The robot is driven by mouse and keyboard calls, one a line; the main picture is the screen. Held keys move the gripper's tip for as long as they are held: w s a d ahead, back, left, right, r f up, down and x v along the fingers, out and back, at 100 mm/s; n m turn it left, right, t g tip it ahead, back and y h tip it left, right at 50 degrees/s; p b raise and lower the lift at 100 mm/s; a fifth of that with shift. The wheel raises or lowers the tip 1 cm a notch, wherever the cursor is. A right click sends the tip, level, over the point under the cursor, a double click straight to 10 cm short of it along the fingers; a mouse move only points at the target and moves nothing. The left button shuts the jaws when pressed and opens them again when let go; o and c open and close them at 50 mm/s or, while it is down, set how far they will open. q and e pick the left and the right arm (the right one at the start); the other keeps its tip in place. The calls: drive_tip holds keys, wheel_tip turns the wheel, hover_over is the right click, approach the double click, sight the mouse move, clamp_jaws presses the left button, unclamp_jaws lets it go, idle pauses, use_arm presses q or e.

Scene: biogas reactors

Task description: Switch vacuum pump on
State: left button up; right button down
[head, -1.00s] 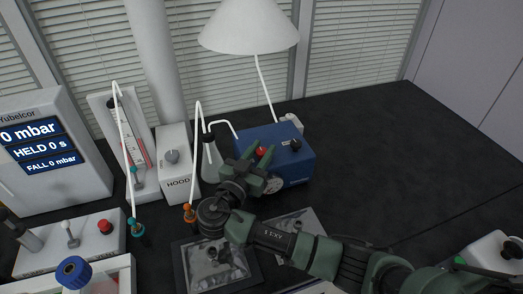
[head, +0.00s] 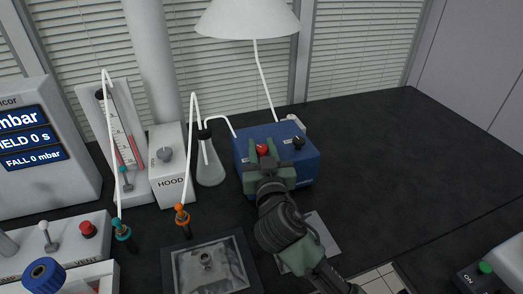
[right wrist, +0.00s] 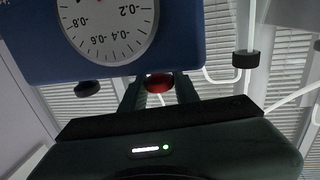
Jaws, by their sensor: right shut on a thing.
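The vacuum pump is a blue box (head: 308,170) at the back of the black bench, with a red knob (head: 261,150) and a black knob (head: 298,142). My right gripper (head: 262,146) is at the pump's front left, with its two fingers on either side of the red knob, shut on it. In the right wrist view the red knob (right wrist: 159,83) shows between the fingers, close to the blue casing (right wrist: 185,40) and the white dial gauge (right wrist: 108,22). In the head view the gripper hides the gauge. My left gripper is not in view.
A glass flask (head: 210,168) with a white tube stands just left of the pump. The HOOD box (head: 170,183), a flowmeter stand and a display unit (head: 45,165) are further left. A framed plate (head: 208,263) lies in front. The bench right of the pump is clear.

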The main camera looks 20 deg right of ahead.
drive_tip(key=n+y+p, duration=0.2)
drive_tip(key=y, duration=0.2)
drive_tip(key=n+y+p, duration=0.2)
drive_tip(key=n+y, duration=0.1)
drive_tip(key=y, duration=0.1)
drive_tip(key=shift+d+r+n+g+y+p, duration=0.2)
drive_tip(key=shift+n+g+y+p, duration=0.1)
drive_tip(key=shift+g+p, duration=0.1)
drive_tip(key=n+g+y+p, duration=0.1)
drive_tip(key=n+y, duration=0.1)
drive_tip(key=y, duration=0.1)
drive_tip(key=shift+f, duration=0.1)
drive_tip(key=shift+a+n+g+y+p, duration=0.1)
drive_tip(key=shift+n+g+y+p, duration=0.3)
drive_tip(key=shift+n+g+y, duration=0.3)
drive_tip(key=shift+f+y, duration=0.1)
drive_tip(key=shift+y, duration=0.3)
drive_tip(key=c, duration=1.1)
unclamp_jaws()
drive_tip(key=shift+a, duration=0.1)
